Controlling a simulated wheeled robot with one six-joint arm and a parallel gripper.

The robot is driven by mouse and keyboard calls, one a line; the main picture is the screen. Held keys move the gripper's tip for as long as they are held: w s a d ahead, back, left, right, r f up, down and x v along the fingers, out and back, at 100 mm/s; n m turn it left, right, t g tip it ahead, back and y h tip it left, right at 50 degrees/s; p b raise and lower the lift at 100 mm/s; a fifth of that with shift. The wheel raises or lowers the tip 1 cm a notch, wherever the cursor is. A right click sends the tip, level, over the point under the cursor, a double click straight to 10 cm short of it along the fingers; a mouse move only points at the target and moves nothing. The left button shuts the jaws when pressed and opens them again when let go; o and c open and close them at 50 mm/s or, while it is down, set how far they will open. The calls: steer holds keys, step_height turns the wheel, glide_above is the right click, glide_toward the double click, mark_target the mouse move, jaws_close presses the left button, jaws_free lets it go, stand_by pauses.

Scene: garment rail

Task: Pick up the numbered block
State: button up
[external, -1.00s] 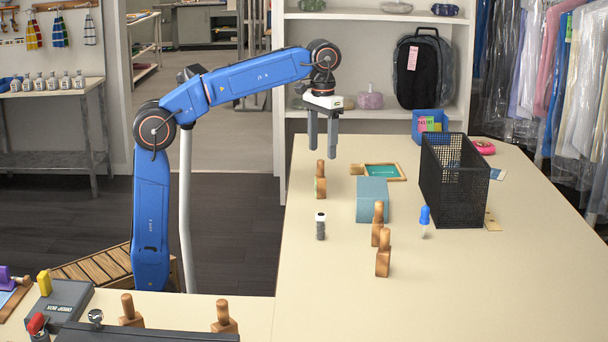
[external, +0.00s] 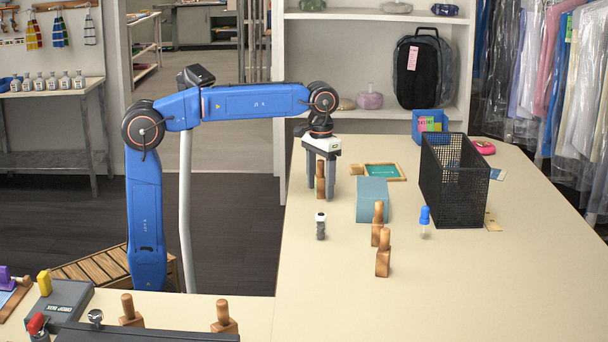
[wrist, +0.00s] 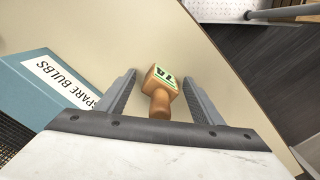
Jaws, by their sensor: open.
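The numbered block is a wooden stamp-like piece (external: 320,182) with a knob handle, upright on the tabletop. In the wrist view the block (wrist: 160,85) shows a green-edged label with dark characters, hard to read. My gripper (external: 321,190) is open and lowered over it, pointing down. In the wrist view my gripper's two fingers (wrist: 160,98) stand on either side of the block, with gaps visible on both sides. Its handle points towards the gripper body.
A blue box (external: 373,200) labelled SPARE BULBS in the wrist view stands just right of the block. Similar wooden pieces (external: 383,255), a small dark-and-white bottle (external: 320,226), a blue-topped dropper (external: 425,218) and a black mesh basket (external: 455,185) share the table.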

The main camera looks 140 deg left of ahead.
steer(key=shift+f, duration=0.2)
steer(key=c, duration=1.3)
step_height(320, 180, up, 10)
